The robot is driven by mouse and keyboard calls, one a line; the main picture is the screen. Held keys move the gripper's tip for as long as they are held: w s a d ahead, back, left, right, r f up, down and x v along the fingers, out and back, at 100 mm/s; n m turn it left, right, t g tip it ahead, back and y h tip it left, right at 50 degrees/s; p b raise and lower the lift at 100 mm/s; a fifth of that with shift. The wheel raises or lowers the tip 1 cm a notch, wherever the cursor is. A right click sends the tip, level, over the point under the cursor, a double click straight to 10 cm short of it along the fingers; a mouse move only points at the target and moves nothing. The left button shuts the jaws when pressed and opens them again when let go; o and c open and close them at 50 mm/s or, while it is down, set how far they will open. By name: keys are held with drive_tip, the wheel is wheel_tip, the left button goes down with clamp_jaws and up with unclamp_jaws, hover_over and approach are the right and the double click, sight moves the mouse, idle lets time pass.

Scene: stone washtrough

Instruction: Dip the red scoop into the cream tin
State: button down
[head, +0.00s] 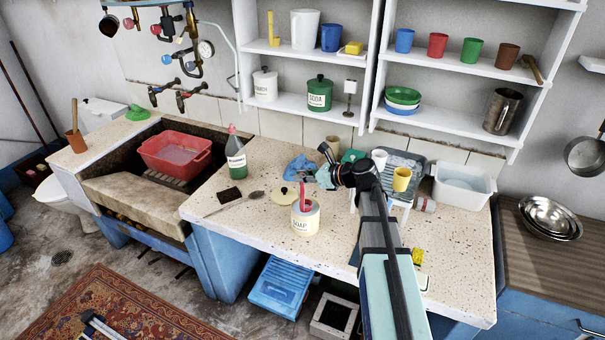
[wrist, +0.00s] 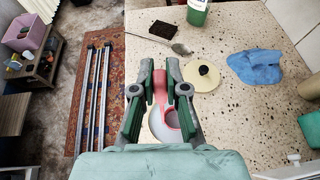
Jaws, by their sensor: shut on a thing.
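The cream tin (head: 305,221), labelled SOAP, stands open on the speckled worktop. The red scoop (head: 302,194) is upright at its mouth in the head view, its lower part hidden by the tin's rim. In the wrist view, my gripper (wrist: 161,68) is shut on the scoop's handle. The scoop's bowl (wrist: 172,119) overlaps the tin's pale round opening. How deep the bowl sits is not clear. In the head view, my gripper (head: 317,178) comes in from the right, behind the tin; its fingertips are hard to make out.
A cream lid (head: 284,194) with a dark knob lies behind the tin. A spoon (head: 254,197), a dark sponge (head: 230,197) and a green bottle (head: 235,155) are to the left. A blue cloth (head: 299,167) lies behind. The worktop in front of the tin is clear.

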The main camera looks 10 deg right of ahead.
sight(304, 186)
drive_tip(key=shift+f+b, duration=0.8)
drive_tip(key=shift+f, duration=1.5)
drive_tip(key=shift+r, duration=0.15)
idle(0.6)
